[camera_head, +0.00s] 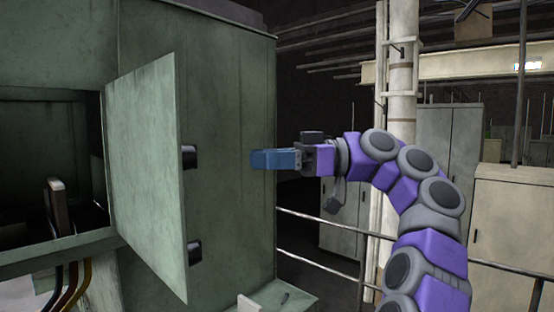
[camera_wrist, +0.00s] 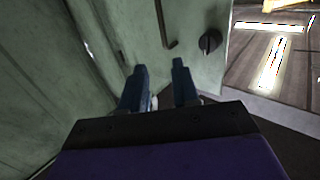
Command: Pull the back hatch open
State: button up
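In the wrist view a green panel (camera_wrist: 143,38), which looks like the back hatch, lies ahead of my gripper (camera_wrist: 159,67). It carries a thin dark bar handle (camera_wrist: 164,28) and a black knob (camera_wrist: 210,42). My two blue fingers are apart with nothing visible between them; the handle is beyond the fingertips. In the head view my gripper (camera_head: 262,160) is at the right edge of the green machine (camera_head: 232,110). The panel with the handle is not seen there. Whether the fingers touch the panel cannot be told.
Another green door (camera_head: 147,170) stands swung out at the left, with two black fittings (camera_head: 190,157) by its edge. Left of it is a dark opening (camera_head: 40,140) with cables. Railings (camera_head: 320,262), a pale column (camera_head: 402,75) and grey cabinets (camera_head: 450,135) stand at the right.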

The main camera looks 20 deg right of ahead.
jog(key=shift+s+d, duration=0.15)
jog(key=shift+d, duration=0.85)
